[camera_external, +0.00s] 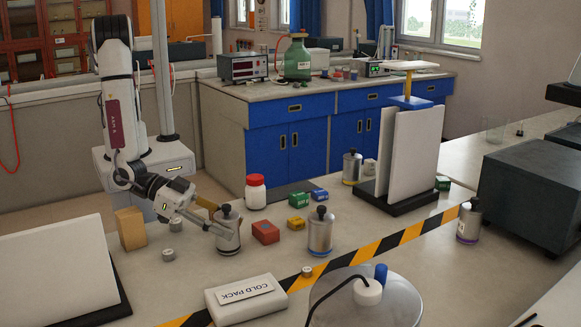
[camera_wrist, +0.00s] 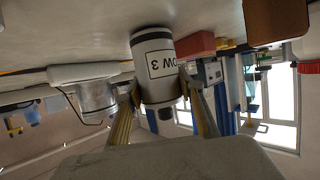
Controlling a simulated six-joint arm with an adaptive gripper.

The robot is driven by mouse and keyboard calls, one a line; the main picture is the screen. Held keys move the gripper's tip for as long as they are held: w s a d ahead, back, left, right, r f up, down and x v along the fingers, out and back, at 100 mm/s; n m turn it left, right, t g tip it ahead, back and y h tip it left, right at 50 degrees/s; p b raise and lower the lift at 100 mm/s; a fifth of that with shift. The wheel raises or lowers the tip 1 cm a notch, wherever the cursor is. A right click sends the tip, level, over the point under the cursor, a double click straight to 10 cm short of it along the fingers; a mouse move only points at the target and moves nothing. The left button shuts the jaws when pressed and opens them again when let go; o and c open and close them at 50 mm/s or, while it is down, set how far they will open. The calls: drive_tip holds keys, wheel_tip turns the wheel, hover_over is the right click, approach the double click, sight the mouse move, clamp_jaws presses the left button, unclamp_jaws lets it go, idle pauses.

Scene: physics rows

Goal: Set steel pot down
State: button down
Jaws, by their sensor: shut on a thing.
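The steel pot (camera_external: 229,238) is a silver canister with a dark knob on its lid, standing upright at the middle left of the bench. My gripper (camera_external: 218,222) is shut on it from the left side. In the wrist view, which is upside down, the pot (camera_wrist: 157,68) sits between the two fingers of my gripper (camera_wrist: 163,92).
A red box (camera_external: 265,232) is just right of the pot, with another steel canister (camera_external: 320,232) beyond it. A wooden block (camera_external: 130,229) and small grey cylinders (camera_external: 168,255) lie left. A cold pack (camera_external: 246,298) lies in front near striped tape (camera_external: 386,243). Bench between is clear.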

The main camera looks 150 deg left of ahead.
drive_tip(key=c, duration=1.3)
unclamp_jaws()
drive_tip(key=shift+f, duration=0.1)
drive_tip(key=shift+s+d+r, duration=0.3)
drive_tip(key=shift+d+r, duration=0.05)
drive_tip(key=shift+d, duration=0.05)
drive_tip(key=shift+v, duration=5.45)
drive_tip(key=shift+f, duration=0.1)
